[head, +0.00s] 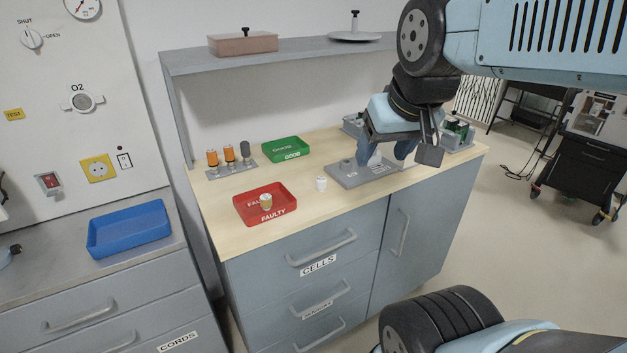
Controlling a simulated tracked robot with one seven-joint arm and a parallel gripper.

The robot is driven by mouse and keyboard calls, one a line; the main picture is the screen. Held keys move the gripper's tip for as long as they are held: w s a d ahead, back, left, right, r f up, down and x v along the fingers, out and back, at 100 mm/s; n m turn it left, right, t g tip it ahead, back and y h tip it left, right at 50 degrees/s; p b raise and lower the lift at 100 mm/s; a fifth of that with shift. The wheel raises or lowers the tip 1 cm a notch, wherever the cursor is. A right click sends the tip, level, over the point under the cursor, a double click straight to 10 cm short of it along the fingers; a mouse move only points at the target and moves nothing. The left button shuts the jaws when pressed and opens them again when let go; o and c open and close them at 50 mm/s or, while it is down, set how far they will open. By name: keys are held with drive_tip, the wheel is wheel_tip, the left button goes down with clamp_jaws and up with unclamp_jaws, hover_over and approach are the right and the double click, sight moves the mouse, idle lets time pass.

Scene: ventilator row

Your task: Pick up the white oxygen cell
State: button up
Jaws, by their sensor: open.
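A small white cylinder (321,184), which looks like a white oxygen cell, stands upright on the wooden counter between the red tray and a grey fixture. Another white object (375,158) shows at the grey fixture, partly hidden by my gripper; I cannot tell whether it is a cell too. My gripper (384,154) is open above the grey fixture (352,180), pointing down, with its light blue fingers on either side of that second white object. I cannot tell whether they touch it. The lone white cylinder is to the left of my gripper, apart from it.
A red FAULTY tray (279,212) holds a yellowish-white cylinder (266,201). A green GOOD tray (286,149) stands behind. A grey rack (232,170) with orange and grey cylinders is at back left. Grey bins (457,140) are at right. A shelf (300,53) overhangs the counter.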

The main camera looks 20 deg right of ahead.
drive_tip(key=w+f+n, duration=0.2)
drive_tip(key=w+f, duration=0.2)
drive_tip(key=w, duration=0.9)
drive_tip(key=n+g+y, duration=0.1)
drive_tip(key=n, duration=0.1)
approach(321, 179)
drive_tip(key=x, duration=0.5)
drive_tip(key=shift+w+d+f, duration=0.15)
drive_tip(key=shift+w+d, duration=0.15)
drive_tip(key=shift+d, duration=0.05)
drive_tip(key=x, duration=0.4)
drive_tip(key=shift+s+a, duration=0.3)
drive_tip(key=shift+a, duration=0.05)
drive_tip(key=shift+w+f, duration=0.3)
drive_tip(key=shift+f, duration=0.35)
drive_tip(key=shift+c, duration=0.4)
drive_tip(key=c, duration=1)
